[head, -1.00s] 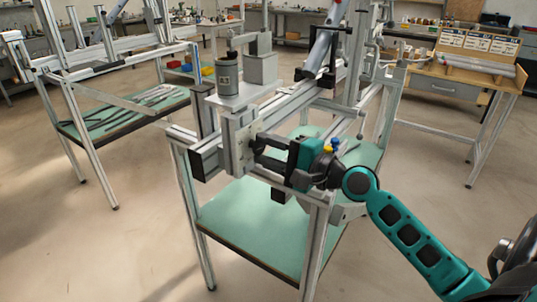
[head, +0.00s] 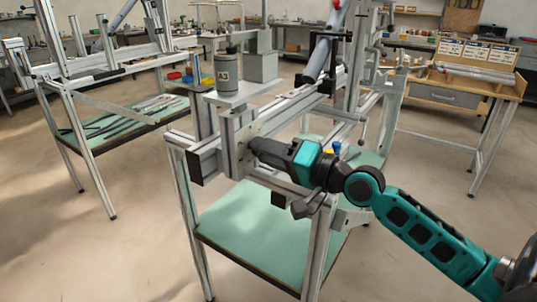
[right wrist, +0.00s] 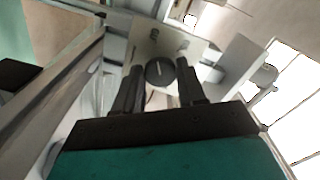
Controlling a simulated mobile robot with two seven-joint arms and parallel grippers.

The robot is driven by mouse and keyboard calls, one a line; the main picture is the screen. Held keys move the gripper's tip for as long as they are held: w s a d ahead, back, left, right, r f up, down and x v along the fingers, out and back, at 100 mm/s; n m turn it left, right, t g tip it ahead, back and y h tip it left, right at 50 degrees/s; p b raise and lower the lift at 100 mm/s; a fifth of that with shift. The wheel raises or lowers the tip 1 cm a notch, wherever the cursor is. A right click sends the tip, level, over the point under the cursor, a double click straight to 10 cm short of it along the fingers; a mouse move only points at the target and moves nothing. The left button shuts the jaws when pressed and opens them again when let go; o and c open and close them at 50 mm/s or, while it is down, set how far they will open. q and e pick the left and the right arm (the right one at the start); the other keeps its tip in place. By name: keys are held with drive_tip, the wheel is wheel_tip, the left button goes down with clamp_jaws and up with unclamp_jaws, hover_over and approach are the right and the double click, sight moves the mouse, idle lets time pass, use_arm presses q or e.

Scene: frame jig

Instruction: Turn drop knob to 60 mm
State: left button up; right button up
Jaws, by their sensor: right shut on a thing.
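The drop knob (right wrist: 160,72) is a dark round knob with a pale line on its face, in front of a light plate (right wrist: 147,42) with small dark marks. The plate also shows on the front of the frame jig in the head view (head: 240,135). My right gripper (right wrist: 161,82) has one finger on each side of the knob and is shut on it. In the head view my right gripper (head: 255,148) reaches the plate from the right and hides the knob. The scale marks are too small to read. My left gripper is in neither view.
The jig's green lower shelf (head: 265,235) is below my right arm. A grey cylinder labelled A3 (head: 228,75) stands on top of the jig. Another frame stand with a green shelf (head: 120,125) is at left, and a wooden bench (head: 460,88) is at right.

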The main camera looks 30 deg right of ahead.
idle(0.5)
drive_tip(key=o, duration=1)
use_arm(q)
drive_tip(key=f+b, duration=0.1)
drive_tip(key=b, duration=0.1)
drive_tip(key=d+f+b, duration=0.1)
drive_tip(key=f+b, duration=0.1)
drive_tip(key=b, duration=0.1)
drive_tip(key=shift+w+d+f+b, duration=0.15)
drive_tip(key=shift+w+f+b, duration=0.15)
drive_tip(key=shift+b, duration=0.05)
use_arm(e)
drive_tip(key=v, duration=1.3)
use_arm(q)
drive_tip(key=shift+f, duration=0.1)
